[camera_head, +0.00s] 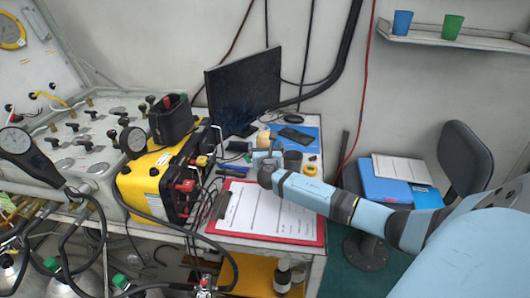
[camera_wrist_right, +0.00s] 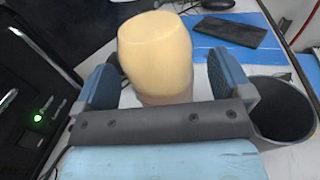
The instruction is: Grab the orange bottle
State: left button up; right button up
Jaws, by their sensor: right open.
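The orange bottle (camera_head: 263,137) shows as a small pale orange shape on the desk, just beyond my right gripper (camera_head: 266,156). In the right wrist view the bottle (camera_wrist_right: 156,48) is a rounded, pale yellow-orange body with a darker lower part. My right gripper (camera_wrist_right: 162,82) is open, its two blue fingers on either side of the bottle's near part in that view. Light gaps show between the fingers and the bottle, and I see no clear contact. The bottle's near lower end is hidden behind the gripper's dark bar. My left gripper is not in view.
A dark cup (camera_head: 292,162) stands close beside my right gripper; it also shows in the wrist view (camera_wrist_right: 292,108). A dark phone (camera_head: 297,134) lies behind. A monitor (camera_head: 243,88), yellow machine (camera_head: 150,182) and red clipboard (camera_head: 262,212) surround the spot.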

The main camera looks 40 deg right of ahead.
jog(key=shift+x, duration=0.85)
jog(key=shift+r, duration=0.1)
jog(key=c, duration=1.3)
jog(key=shift+r, duration=0.1)
jog(key=shift+c, duration=0.2)
notch_tip(320, 180, up, 20)
jog(key=p, duration=0.1)
jog(key=shift+f+p, duration=0.2)
jog(key=shift+p, duration=0.15)
jog(key=shift+r, duration=0.1)
